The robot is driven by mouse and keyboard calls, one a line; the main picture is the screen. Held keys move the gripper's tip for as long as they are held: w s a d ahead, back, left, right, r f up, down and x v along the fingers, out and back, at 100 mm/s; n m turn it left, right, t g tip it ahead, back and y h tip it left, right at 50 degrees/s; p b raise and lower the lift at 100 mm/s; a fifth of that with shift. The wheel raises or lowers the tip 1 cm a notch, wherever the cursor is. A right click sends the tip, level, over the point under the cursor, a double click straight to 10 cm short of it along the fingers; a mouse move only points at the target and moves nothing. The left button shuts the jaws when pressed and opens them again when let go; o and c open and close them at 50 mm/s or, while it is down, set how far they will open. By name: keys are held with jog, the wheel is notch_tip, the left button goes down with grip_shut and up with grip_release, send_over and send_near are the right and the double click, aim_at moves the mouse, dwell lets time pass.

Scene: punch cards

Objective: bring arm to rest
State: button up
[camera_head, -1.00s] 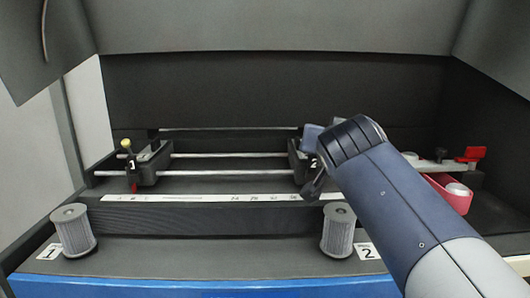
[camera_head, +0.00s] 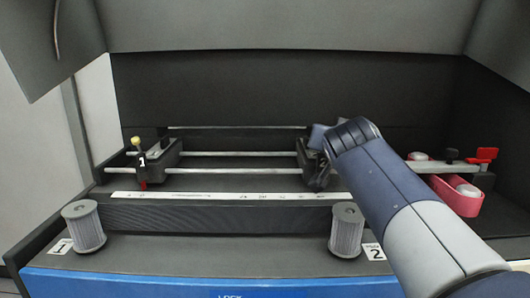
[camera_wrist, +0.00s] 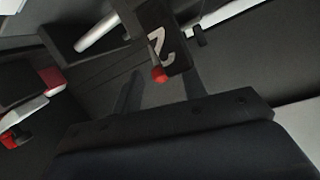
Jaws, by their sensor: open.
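My arm reaches in from the lower right of the head view and hides most of my gripper there. In the wrist view my gripper (camera_wrist: 161,78) is open, its two dark fingers apart. A black carriage marked 2 (camera_wrist: 167,45) with a red-tipped lever (camera_wrist: 159,74) shows ahead of them. The red tip appears between the fingers in the picture; I cannot tell whether it is at their depth. In the head view, carriage 2 (camera_head: 303,158) is mostly behind my arm on the rails. Carriage 1 (camera_head: 155,160) stands at the left end, with a yellow-topped, red-ended lever.
Two grey ribbed rollers stand in front, left (camera_head: 84,226) and right (camera_head: 346,230), beside labels 1 and 2. A pink belt (camera_head: 458,197) and a red lever (camera_head: 483,154) are at right. Dark panels enclose the back and sides. The front edge is blue (camera_head: 180,284).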

jog(key=v, duration=1)
jog(key=x, duration=1)
jog(key=shift+w+f, duration=0.15)
jog(key=shift+w, duration=0.15)
jog(key=shift+r+p, duration=0.5)
jog(key=shift+p, duration=0.75)
jog(key=shift+w+g+p, duration=0.1)
jog(key=shift+g+p, duration=0.3)
jog(key=shift+p, duration=0.4)
jog(key=w+g+p, duration=0.1)
jog(key=g+p, duration=0.1)
jog(key=p, duration=0.5)
jog(key=w+r+g+p, duration=0.1)
jog(key=g+p, duration=0.1)
jog(key=p, duration=0.6)
jog(key=shift+w+n, duration=0.25)
jog(key=shift+n, duration=0.05)
jog(key=w+g+p, duration=0.1)
jog(key=p, duration=0.4)
jog(key=shift+w+g+p, duration=0.25)
jog(key=shift+g+p, duration=0.25)
jog(key=shift+p, duration=0.75)
jog(key=w+g+p, duration=0.1)
jog(key=p, duration=0.4)
jog(key=shift+g, duration=0.3)
jog(key=shift+w+g+p, duration=0.3)
jog(key=shift+p, duration=0.95)
